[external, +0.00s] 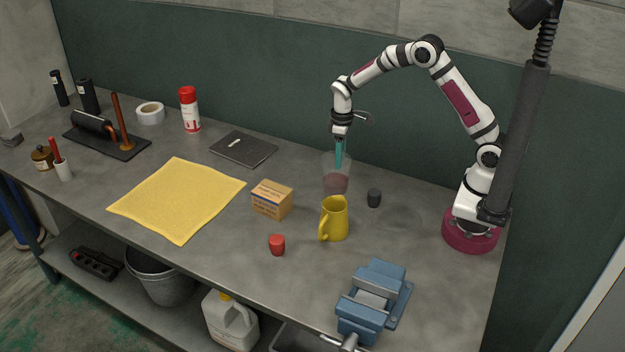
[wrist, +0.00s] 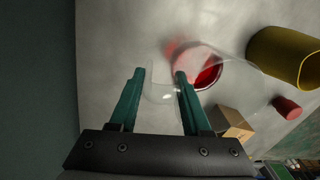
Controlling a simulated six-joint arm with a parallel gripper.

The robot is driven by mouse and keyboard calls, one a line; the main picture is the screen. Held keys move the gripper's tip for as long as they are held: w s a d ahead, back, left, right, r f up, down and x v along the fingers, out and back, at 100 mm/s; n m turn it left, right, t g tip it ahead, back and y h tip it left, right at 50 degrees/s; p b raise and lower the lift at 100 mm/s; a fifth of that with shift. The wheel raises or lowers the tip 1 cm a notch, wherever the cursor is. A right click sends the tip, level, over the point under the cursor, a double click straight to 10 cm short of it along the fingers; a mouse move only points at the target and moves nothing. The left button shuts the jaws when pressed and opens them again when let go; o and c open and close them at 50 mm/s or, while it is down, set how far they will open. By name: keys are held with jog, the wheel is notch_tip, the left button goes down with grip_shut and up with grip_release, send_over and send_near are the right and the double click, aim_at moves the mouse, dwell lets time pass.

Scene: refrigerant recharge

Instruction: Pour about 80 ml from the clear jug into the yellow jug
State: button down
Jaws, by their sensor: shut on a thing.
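The clear jug (external: 337,172) holds red liquid low inside and looks upright, behind the yellow jug in the external view. In the wrist view the clear jug (wrist: 235,68) shows its red liquid to the right of my fingers. My gripper (external: 339,163) points down at the clear jug. Its teal fingertips (wrist: 159,74) are shut on a clear part of the jug, seemingly its handle. I cannot tell whether the jug's base touches the table. The yellow jug (external: 334,219) stands upright in front, its handle toward the left; its inside is hidden. It also shows in the wrist view (wrist: 285,56).
A cardboard box (external: 271,199) stands left of the jugs. A red cap (external: 277,245) lies in front, and a dark cap (external: 374,198) lies to the right. A blue vise (external: 373,300) is at the front right. A yellow cloth (external: 178,198) covers the middle left.

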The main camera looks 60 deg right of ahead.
aim_at(337, 171)
jog(key=n, duration=0.1)
jog(key=a+f+n, duration=0.1)
jog(key=shift+n, duration=0.3)
jog(key=shift+w+a+r, duration=0.1)
jog(key=shift+a+r+h, duration=0.2)
jog(key=shift+a+h, duration=0.05)
jog(key=shift+h, duration=0.15)
jog(key=shift+s+a+r+t+h, duration=0.3)
jog(key=shift+a+r+h, duration=0.25)
jog(key=shift+h, duration=0.05)
jog(key=shift+s+a+r+t+h, duration=0.3)
jog(key=shift+a+r+h, duration=0.2)
jog(key=shift+r+h, duration=0.1)
jog(key=shift+s+a+r+t+h, duration=0.45)
jog(key=shift+a+r+h, duration=0.5)
jog(key=shift+r+h, duration=0.3)
jog(key=shift+s+a+r+t+h, duration=0.3)
jog(key=shift+a+r+t+h, duration=0.2)
jog(key=shift+a+r+h, duration=0.7)
jog(key=shift+s+a+r+t+h, duration=0.45)
jog(key=shift+a+r+h, duration=0.4)
jog(key=shift+r, duration=0.7)
jog(key=shift+s+a+r+t+h, duration=0.15)
jog(key=shift+a+r+t+h, duration=0.3)
jog(key=shift+h, duration=0.45)
